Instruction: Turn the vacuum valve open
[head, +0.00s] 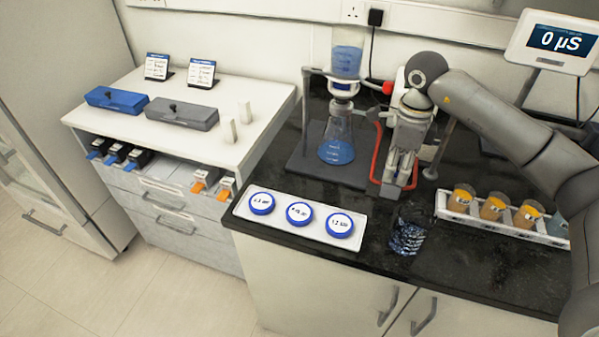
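A vacuum filter setup stands at the back of the black worktop. It has a blue-filled funnel (346,62) on top of a flask (337,142) with blue liquid, and a red hose (377,150) runs to its right. A small red part (388,88) shows beside the hose, left of my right arm; I cannot tell whether it is the valve handle. My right gripper (398,180) points down just right of the flask, in front of the hose. It hides part of this area, and its finger opening is unclear. My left gripper is not in view.
A white tray with blue-lidded dishes (299,213) lies at the worktop's front edge. A dark patterned packet (408,236) lies right of it. A white rack (480,221) with sample cups stands at right. A white cabinet (110,128) stands left.

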